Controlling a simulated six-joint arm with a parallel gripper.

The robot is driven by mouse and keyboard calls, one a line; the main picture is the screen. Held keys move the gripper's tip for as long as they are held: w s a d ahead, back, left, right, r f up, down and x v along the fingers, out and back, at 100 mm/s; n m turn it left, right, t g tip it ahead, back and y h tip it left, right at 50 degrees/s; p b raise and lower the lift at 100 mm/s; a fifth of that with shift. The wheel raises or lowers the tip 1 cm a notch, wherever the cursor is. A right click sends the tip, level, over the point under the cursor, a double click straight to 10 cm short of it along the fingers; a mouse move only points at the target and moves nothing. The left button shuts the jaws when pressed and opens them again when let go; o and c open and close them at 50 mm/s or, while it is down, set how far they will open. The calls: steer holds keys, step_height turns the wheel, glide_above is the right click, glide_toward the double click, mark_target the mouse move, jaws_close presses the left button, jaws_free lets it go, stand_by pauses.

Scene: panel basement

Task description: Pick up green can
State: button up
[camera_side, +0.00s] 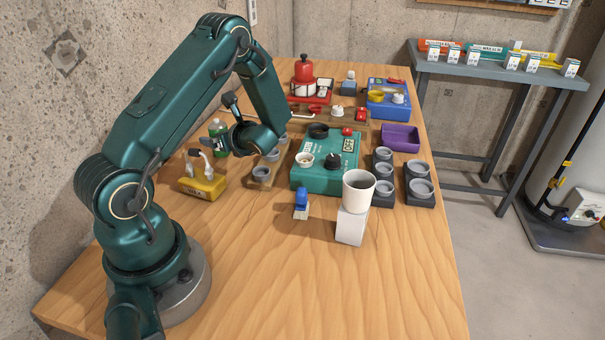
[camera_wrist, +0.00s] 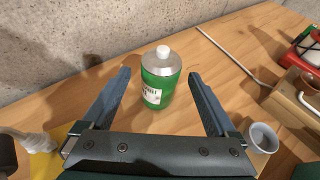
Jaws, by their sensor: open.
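The green can (camera_wrist: 159,85) stands upright on the wooden table, with a grey top, a white cap and a white label. In the side view the green can (camera_side: 216,130) is near the wall, partly hidden behind my gripper (camera_side: 222,122). In the wrist view my gripper (camera_wrist: 162,92) is open, with one finger on each side of the can in the picture. The fingers appear apart from the can, and nothing is held between them.
A yellow block (camera_side: 204,184) with grey-white handles stands near the can. A wooden rack (camera_side: 263,174) with grey cups is to the right. A teal panel box (camera_side: 312,178) and a white cup (camera_side: 358,197) on a white block stand further right. The front table is clear.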

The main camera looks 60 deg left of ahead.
steer(key=shift+a+f, duration=0.2)
steer(key=shift+f, duration=0.45)
steer(key=shift+x, duration=2.3)
steer(key=shift+r, duration=0.1)
jaws_close()
